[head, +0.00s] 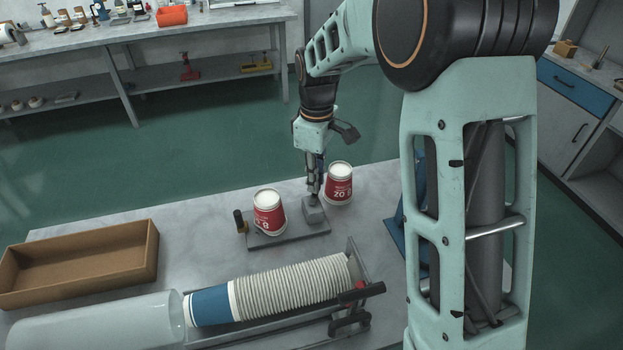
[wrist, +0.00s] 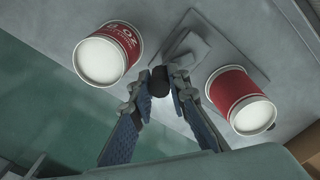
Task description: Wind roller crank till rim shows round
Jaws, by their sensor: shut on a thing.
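A red-and-white cup (head: 269,213) stands on a grey base plate (head: 291,237) with its white round end up. It shows at the right in the wrist view (wrist: 238,98). A second cup (head: 339,184) stands right of the plate, at the left in the wrist view (wrist: 107,54). A grey block (head: 315,214) sits at the plate's right end. My gripper (head: 313,191) points down beside this block, between the cups. In the wrist view its fingers (wrist: 160,82) are closed on a black knob (wrist: 158,78). The knob's link to the block is not clear. Rim detail is too small to judge.
A black upright handle (head: 239,221) stands at the plate's left end. A long stack of nested cups (head: 292,281) lies in a rack in front. An open brown box (head: 82,264) is at the left, with a clear tube (head: 98,322) before it.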

